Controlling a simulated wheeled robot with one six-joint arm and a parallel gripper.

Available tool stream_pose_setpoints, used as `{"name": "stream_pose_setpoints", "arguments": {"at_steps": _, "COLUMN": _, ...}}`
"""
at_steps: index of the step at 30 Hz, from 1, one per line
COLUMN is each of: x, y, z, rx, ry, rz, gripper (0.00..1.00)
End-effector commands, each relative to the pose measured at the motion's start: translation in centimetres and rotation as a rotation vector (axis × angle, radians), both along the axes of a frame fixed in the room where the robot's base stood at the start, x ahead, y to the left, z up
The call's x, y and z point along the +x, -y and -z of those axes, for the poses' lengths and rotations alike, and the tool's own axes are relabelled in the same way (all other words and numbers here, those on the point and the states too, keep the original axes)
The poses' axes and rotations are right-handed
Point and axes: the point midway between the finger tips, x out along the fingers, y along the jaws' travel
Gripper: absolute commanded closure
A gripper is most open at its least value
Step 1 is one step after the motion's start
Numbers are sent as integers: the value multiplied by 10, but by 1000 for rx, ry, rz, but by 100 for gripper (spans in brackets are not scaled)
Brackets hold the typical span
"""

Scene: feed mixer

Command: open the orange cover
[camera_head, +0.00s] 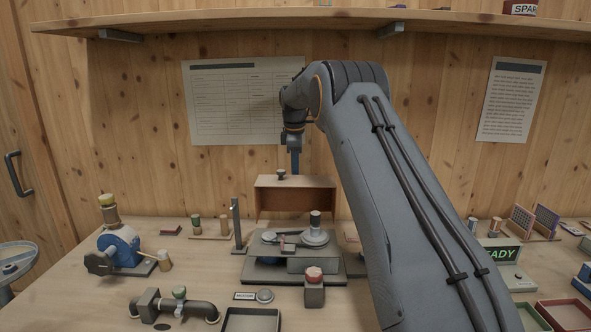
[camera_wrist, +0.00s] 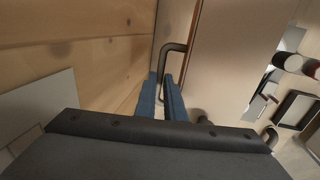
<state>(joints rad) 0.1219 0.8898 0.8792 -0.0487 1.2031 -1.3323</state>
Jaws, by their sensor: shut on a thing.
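The orange cover (camera_head: 297,199) stands tipped up behind the grey feed mixer (camera_head: 290,262), its hollow inside facing the front. The mixer's top, with a round disc and a post (camera_head: 315,222), lies uncovered. My gripper (camera_head: 295,166) points down at the cover's upper edge. In the wrist view, the blue fingers (camera_wrist: 160,100) are closed around a dark bent handle (camera_wrist: 172,48) beside the cover's tan face (camera_wrist: 225,65). A small dark knob (camera_head: 281,174) shows at the cover's upper edge. The handle is not clear in the head view.
The wooden wall is close behind the cover, and a shelf (camera_head: 300,22) runs above my arm. A blue hand-cranked device (camera_head: 120,247) stands left. A red-topped button box (camera_head: 314,286) stands before the mixer. A READY display (camera_head: 500,254) stands right.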

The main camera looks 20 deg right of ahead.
Motion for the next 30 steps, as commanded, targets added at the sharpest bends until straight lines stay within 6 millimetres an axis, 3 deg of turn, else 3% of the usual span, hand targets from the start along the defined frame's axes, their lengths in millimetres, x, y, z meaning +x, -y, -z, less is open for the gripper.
{"name": "stream_pose_setpoints", "arguments": {"at_steps": 1, "x": 9, "y": -1, "z": -14, "rx": -1, "ry": 39, "rz": -3, "gripper": 100}}
{"name": "stream_pose_setpoints", "arguments": {"at_steps": 4, "x": 10, "y": 1, "z": -13, "rx": -1, "ry": 40, "rz": -1, "gripper": 100}}
{"name": "stream_pose_setpoints", "arguments": {"at_steps": 9, "x": 7, "y": 8, "z": -9, "rx": -1, "ry": 32, "rz": 8, "gripper": 72}}
{"name": "stream_pose_setpoints", "arguments": {"at_steps": 30, "x": 4, "y": 16, "z": -4, "rx": -1, "ry": 20, "rz": 15, "gripper": 72}}
